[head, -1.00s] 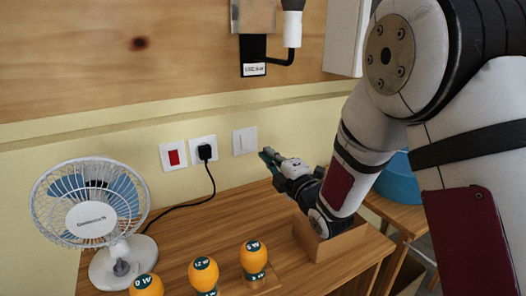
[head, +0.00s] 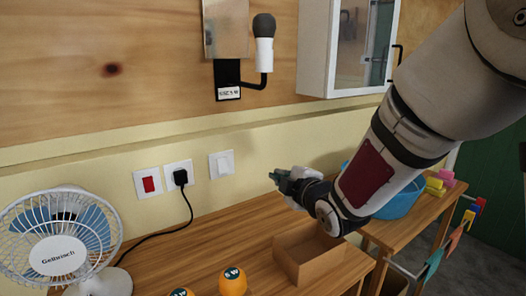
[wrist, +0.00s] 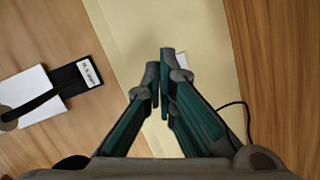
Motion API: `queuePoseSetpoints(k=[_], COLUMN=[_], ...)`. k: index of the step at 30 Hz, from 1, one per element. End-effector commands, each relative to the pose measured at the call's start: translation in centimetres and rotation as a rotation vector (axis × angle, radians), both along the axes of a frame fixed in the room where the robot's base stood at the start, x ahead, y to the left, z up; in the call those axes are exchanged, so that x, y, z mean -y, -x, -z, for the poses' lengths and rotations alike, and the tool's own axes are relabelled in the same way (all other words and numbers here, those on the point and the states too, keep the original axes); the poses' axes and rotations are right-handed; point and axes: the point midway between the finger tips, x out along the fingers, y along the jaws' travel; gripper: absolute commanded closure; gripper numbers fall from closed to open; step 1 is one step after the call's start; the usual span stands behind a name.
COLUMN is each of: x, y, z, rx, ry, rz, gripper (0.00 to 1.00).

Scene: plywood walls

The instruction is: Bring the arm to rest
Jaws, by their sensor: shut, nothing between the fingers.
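My gripper (head: 275,177) is at the end of my arm, raised over the wooden table beside the wall, a little right of the white wall switch. In the wrist view my gripper (wrist: 160,82) has its two green fingers drawn together at the tips. Nothing is held between them. Part of the gripper body is hidden behind my own wrist in the head view.
A cardboard box (head: 308,262) stands on the table (head: 195,258) under my arm. A wall lamp (head: 264,45) and cabinet (head: 350,55) are above. A blue basin (head: 400,200) is at right.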

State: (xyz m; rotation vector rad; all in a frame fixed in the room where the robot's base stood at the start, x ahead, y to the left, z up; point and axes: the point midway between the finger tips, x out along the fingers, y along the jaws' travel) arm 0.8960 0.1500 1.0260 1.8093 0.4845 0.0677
Motion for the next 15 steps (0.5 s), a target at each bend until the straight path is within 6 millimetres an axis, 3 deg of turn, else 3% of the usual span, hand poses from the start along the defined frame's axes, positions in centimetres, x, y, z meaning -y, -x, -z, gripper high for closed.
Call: queuePoseSetpoints(k=[3, 8, 15], x=[3.6, 7.7, 12.5], y=[2.2, 6.8, 16.5], z=[-0.8, -0.8, -0.3], rx=[-0.164, -0.388, -0.701], ry=[-0.079, -0.201, -0.396], rz=[0.124, 0.303, 0.599], gripper=[1.0, 1.0, 1.0])
